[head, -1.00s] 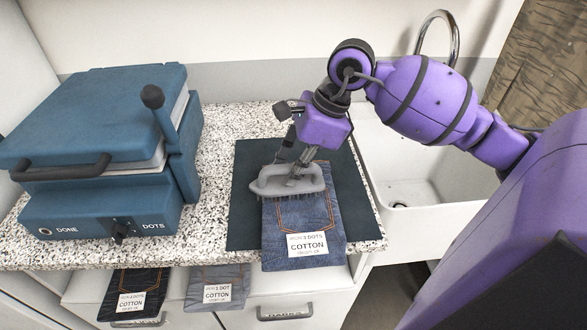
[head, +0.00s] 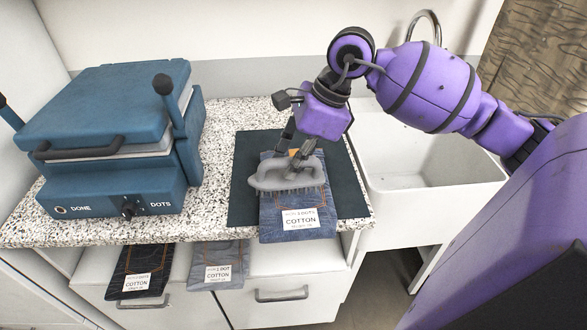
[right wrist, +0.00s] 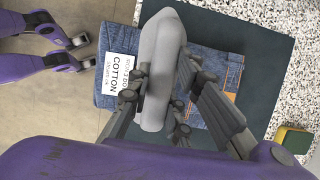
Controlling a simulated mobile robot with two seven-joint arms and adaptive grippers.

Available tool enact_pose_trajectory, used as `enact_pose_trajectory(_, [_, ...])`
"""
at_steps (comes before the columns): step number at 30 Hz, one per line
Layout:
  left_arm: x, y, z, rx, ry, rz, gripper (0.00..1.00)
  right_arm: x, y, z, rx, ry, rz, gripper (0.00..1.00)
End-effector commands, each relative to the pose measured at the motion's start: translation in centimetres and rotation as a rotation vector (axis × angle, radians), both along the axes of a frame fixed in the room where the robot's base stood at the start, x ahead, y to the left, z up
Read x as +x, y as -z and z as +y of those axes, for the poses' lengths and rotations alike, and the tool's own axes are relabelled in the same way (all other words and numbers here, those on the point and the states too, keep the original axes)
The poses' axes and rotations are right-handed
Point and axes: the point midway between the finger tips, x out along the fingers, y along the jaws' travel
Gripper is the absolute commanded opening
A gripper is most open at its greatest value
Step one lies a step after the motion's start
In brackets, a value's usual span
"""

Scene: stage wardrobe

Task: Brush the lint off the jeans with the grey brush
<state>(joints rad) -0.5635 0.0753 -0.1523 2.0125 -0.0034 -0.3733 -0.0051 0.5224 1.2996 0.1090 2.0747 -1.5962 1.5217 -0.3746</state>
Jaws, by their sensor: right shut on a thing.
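The blue denim jeans (head: 325,205) lie folded on a dark mat (head: 345,180), their labelled end hanging over the counter's front edge. The white label (head: 301,220) reads COTTON. My right gripper (head: 297,160) is shut on the grey brush (head: 285,178), which is held bristles down over the jeans; whether the bristles touch is hard to tell. In the right wrist view the brush (right wrist: 160,60) lies between the fingers (right wrist: 165,100) and covers part of the jeans (right wrist: 205,60). I cannot make out lint. My left gripper is not in view.
A blue press (head: 110,140) with a dial stands left on the speckled counter (head: 215,160). A white sink (head: 430,185) is at the right. Two other labelled garments (head: 140,275) hang below the counter edge. A yellow-green sponge (right wrist: 292,138) shows in the right wrist view.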

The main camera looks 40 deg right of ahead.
Motion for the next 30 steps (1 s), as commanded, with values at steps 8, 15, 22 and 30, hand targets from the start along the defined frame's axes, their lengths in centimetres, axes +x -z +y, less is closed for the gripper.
enact_pose_trajectory(8, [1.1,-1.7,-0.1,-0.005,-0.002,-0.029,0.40,0.0,-2.9,-0.3,-0.001,0.002,-0.005,0.00])
enact_pose_trajectory(15, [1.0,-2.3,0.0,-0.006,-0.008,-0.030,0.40,-0.1,-4.9,-0.5,0.000,0.004,-0.006,0.00])
enact_pose_trajectory(22, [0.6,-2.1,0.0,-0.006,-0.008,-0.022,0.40,-0.2,-5.3,-0.6,0.001,0.004,-0.001,0.00])
enact_pose_trajectory(30, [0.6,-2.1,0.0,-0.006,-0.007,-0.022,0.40,-0.2,-5.2,-0.6,0.000,0.004,-0.001,0.00])
